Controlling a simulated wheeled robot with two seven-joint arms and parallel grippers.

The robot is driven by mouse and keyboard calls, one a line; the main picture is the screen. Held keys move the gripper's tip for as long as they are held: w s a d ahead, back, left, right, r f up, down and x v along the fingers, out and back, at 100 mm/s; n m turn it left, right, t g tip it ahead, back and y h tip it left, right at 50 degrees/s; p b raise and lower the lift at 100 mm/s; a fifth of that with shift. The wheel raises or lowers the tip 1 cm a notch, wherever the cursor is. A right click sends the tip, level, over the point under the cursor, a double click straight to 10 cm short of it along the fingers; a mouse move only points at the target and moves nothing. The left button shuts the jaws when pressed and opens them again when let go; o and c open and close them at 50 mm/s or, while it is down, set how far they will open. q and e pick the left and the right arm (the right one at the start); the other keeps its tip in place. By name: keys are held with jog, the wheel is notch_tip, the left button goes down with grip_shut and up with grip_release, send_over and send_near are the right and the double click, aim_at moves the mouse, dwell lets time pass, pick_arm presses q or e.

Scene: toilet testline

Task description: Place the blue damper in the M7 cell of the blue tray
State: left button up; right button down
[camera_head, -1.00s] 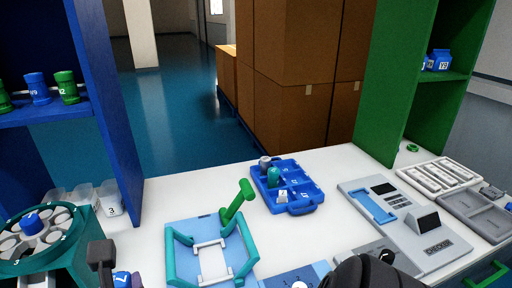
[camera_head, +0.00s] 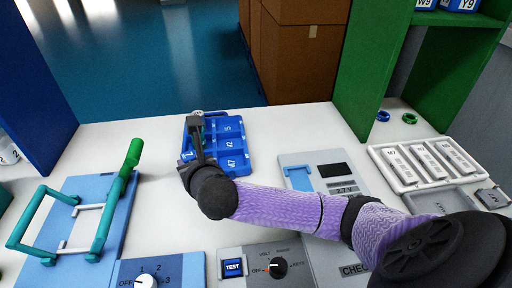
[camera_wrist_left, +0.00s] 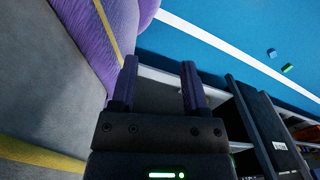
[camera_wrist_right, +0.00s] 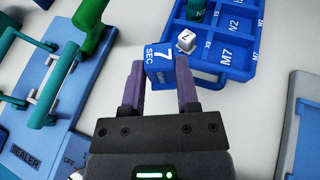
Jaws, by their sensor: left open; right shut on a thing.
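The blue damper (camera_wrist_right: 160,68), a blocky piece marked "7 SEC", is between the fingers of my right gripper (camera_wrist_right: 158,82), which is shut on it. In the head view my right gripper (camera_head: 190,160) is at the left near side of the blue tray (camera_head: 246,160). In the right wrist view the tray (camera_wrist_right: 242,75) is beyond and right of the damper. The M7 cell (camera_wrist_right: 225,57) is its near right corner cell and looks empty. My left gripper (camera_wrist_left: 158,95) is open and empty over the floor, outside the head view.
A white cube (camera_wrist_right: 186,40) and a teal cylinder (camera_wrist_right: 197,10) are in the tray's left cells. A green-handled sealer (camera_head: 95,215) is on the left. A checker (camera_head: 310,170) is right of the tray. White table lies bare between the sealer and tray.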

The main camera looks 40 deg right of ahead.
jog(key=w+d+f+b, duration=0.2)
jog(key=w+d, duration=0.1)
jog(key=d, duration=0.4)
jog(key=w+d+f+b, duration=0.1)
jog(key=w+d+b, duration=0.1)
jog(key=d, duration=0.5)
notch_tip(320, 180, down, 10)
jog(key=b, duration=0.4)
jog(key=shift+w+d+r+b, duration=0.1)
jog(key=shift+w+r+b, duration=0.05)
jog(key=shift+b, duration=0.2)
jog(key=shift+r, duration=0.2)
pick_arm(q)
jog(key=s+a+f+g, duration=0.1)
jog(key=s+f, duration=0.2)
jog(key=f, duration=0.5)
jog(key=shift+a+f+y, duration=0.3)
jog(key=shift+a, duration=0.1)
pick_arm(e)
jog(key=shift+f, duration=0.1)
